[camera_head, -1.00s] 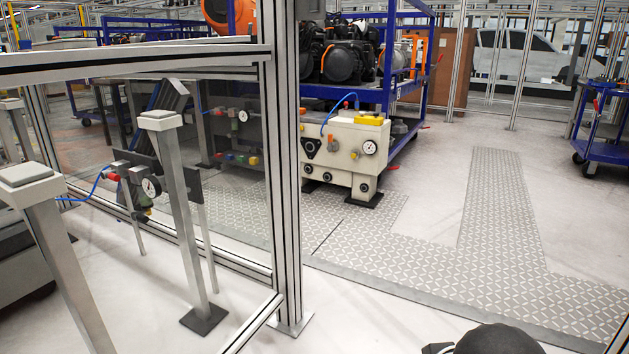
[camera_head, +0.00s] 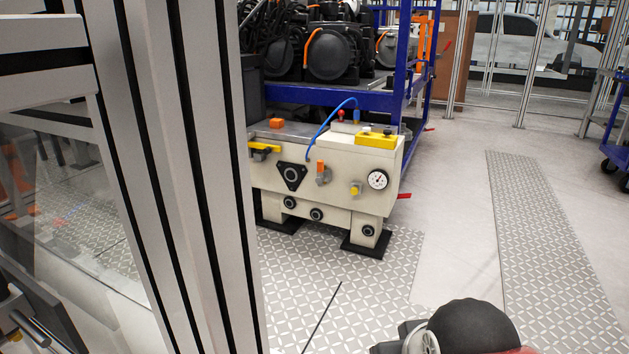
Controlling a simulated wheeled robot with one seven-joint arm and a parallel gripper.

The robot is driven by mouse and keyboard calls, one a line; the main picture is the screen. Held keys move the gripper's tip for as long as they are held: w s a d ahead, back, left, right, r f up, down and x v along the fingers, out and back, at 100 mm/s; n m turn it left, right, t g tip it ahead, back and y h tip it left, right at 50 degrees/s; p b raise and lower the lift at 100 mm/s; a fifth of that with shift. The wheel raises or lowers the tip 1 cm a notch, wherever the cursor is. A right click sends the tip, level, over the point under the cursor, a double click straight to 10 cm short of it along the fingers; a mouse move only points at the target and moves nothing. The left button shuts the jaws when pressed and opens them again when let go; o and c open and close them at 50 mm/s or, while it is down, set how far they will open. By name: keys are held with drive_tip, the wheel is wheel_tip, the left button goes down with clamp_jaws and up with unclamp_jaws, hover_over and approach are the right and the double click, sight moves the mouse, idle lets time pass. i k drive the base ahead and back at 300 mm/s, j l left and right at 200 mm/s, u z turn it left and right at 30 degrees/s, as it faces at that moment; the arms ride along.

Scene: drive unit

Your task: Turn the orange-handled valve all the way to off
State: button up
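A cream drive unit (camera_head: 268,200) stands on dark feet on the patterned floor plates, near the middle of the camera_head view. A small orange-handled valve (camera_head: 321,170) is on its front face, between a black triangular plate and a small yellow fitting. Its orange handle seems roughly upright, but it is too small to be sure of its setting. My gripper is not in view. Rounded black, grey and red parts at the bottom edge seem to be my own arm, well short of the unit.
A thick aluminium post (camera_head: 190,150) with a clear panel stands close on the left. A blue rack (camera_head: 340,96) with black machines is behind the unit. A white gauge (camera_head: 377,179) is at the unit's right.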

sight(320, 179)
drive_tip(key=i, duration=0.3)
drive_tip(key=i+l, duration=0.15)
drive_tip(key=l, duration=0.25)
drive_tip(key=i+l+u, duration=0.1)
drive_tip(key=l, duration=0.3)
drive_tip(key=i+l, duration=0.1)
drive_tip(key=l, duration=0.3)
drive_tip(key=i+l+u, duration=0.15)
drive_tip(key=i, duration=0.3)
drive_tip(key=i+l+u, duration=0.1)
drive_tip(key=i+l, duration=0.2)
drive_tip(key=i, duration=0.15)
drive_tip(key=i+j+u, duration=0.25)
drive_tip(key=i+j, duration=1.1)
drive_tip(key=j, duration=0.2)
